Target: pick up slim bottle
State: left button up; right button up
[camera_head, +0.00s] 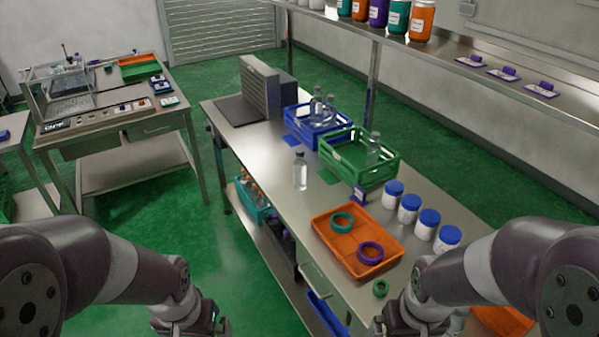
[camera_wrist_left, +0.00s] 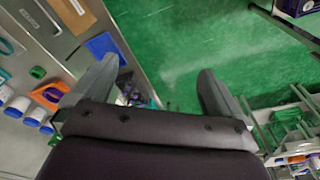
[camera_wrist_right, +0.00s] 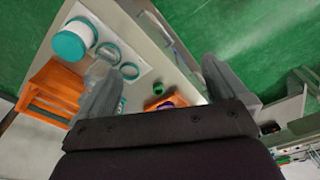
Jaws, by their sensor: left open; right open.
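A clear bottle with a dark cap (camera_head: 300,172) stands upright and alone on the steel table, left of the green crate (camera_head: 336,162). Another clear bottle (camera_head: 373,150) stands in the green crate. Several clear bottles (camera_head: 318,108) stand in the blue crate (camera_head: 302,134) behind. I cannot tell for certain which is the slim bottle. My left gripper (camera_wrist_left: 157,76) is open and empty, off the table's left side and well short of the bottles. My right gripper (camera_wrist_right: 155,68) is open and empty near the table's near end. Both grippers are partly cut off in the head view.
An orange tray (camera_head: 345,252) with teal and purple rings lies nearer. White jars with blue lids (camera_head: 409,208) line its right. A grey ribbed unit (camera_head: 260,90) stands at the far end. A shelf with coloured jars (camera_head: 422,20) overhangs the right side. Bare steel surrounds the lone bottle.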

aim_at(300, 163)
jog(key=z, duration=0.8)
jog(key=i+j+z, duration=0.2)
jog(key=j+z, duration=0.3)
jog(key=i+j+z, duration=0.15)
jog(key=j+z, duration=0.8)
